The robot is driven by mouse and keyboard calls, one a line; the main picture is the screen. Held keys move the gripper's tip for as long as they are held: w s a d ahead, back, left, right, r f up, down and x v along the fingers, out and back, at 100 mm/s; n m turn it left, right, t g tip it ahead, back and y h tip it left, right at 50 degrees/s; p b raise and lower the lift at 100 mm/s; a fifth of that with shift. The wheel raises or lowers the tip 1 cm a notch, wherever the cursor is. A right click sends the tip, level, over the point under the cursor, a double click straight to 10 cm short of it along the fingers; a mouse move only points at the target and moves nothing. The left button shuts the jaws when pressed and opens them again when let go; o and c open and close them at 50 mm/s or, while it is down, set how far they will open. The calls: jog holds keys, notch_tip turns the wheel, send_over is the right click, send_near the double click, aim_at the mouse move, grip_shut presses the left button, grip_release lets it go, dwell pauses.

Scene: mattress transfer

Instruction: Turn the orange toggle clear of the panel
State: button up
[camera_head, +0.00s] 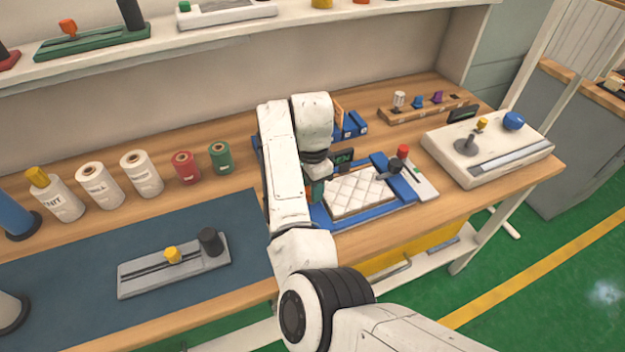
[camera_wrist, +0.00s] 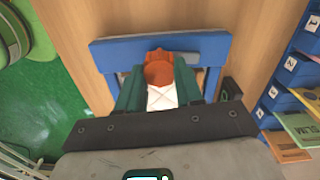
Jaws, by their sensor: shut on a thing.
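In the wrist view, the orange toggle (camera_wrist: 160,72) sits between the green fingers of my gripper (camera_wrist: 158,80), which is shut on it. The toggle is over the edge of the white quilted panel (camera_wrist: 162,99); I cannot tell how far it is turned. The panel lies in a blue frame (camera_wrist: 215,43). In the head view, the quilted panel (camera_head: 357,193) and the blue frame (camera_head: 345,222) are on the bench.
A grey plate with a red knob (camera_head: 403,151) and a black lever is right of the frame. A white joystick box (camera_head: 487,150) stands farther right. Blue card bins (camera_head: 352,126) are behind my gripper. The blue mat (camera_head: 70,260) at left carries a grey slider fixture (camera_head: 175,268).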

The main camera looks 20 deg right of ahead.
jog(key=shift+n+p, duration=0.3)
jog(key=shift+n, duration=0.3)
jog(key=o, duration=1)
jog(key=shift+o, duration=0.2)
jog(key=shift+r, duration=0.15)
notch_tip(320, 180, up, 11)
jog(key=b, duration=0.1)
jog(key=shift+f, duration=0.2)
